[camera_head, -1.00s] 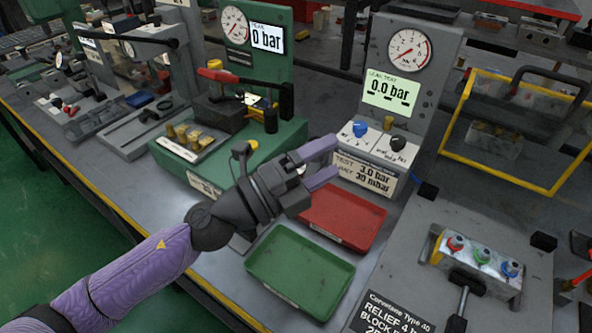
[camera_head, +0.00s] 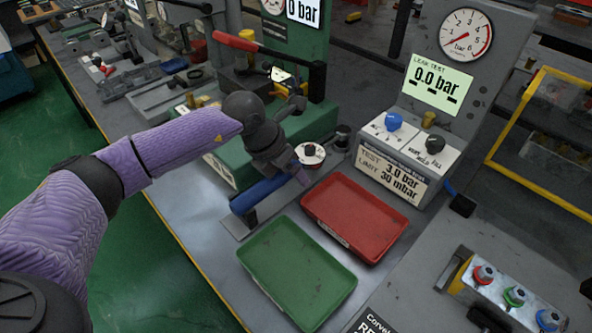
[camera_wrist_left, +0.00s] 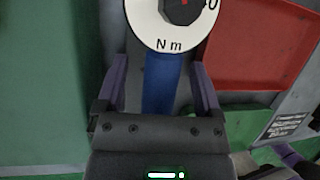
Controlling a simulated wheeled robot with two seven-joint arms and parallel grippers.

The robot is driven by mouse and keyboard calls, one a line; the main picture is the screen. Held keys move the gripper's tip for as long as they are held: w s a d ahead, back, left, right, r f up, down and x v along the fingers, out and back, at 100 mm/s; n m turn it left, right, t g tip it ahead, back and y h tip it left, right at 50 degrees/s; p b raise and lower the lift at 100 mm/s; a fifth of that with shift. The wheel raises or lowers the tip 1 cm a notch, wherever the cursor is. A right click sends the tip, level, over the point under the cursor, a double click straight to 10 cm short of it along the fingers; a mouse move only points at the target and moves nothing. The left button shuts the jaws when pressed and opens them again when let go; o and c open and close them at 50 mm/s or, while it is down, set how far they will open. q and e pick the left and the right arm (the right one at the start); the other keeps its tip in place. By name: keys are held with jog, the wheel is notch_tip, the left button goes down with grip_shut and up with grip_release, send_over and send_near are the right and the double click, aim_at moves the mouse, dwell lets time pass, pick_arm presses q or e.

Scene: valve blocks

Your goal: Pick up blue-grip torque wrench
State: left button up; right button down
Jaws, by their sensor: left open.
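The torque wrench with a blue grip (camera_head: 262,190) lies on the bench left of the red tray, with its round white dial (camera_head: 309,154) at the far end. In the left wrist view the blue grip (camera_wrist_left: 161,84) runs between my fingers, and the dial marked "N m" (camera_wrist_left: 172,38) is just beyond the fingertips. My left gripper (camera_head: 301,178) is open over the wrench, pointing down, with one purple finger on either side of the grip (camera_wrist_left: 162,78). Whether the fingers touch it cannot be told.
A red tray (camera_head: 313,211) and a green tray (camera_head: 262,283) sit close by on the right and front. The grey leak test stand (camera_head: 398,189) is behind the red tray. A green test stand (camera_head: 322,118) with a red-handled lever (camera_head: 236,41) stands behind my wrist.

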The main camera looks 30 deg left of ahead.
pick_arm(q)
jog(key=shift+r, duration=0.1)
grip_shut()
dwell(0.5)
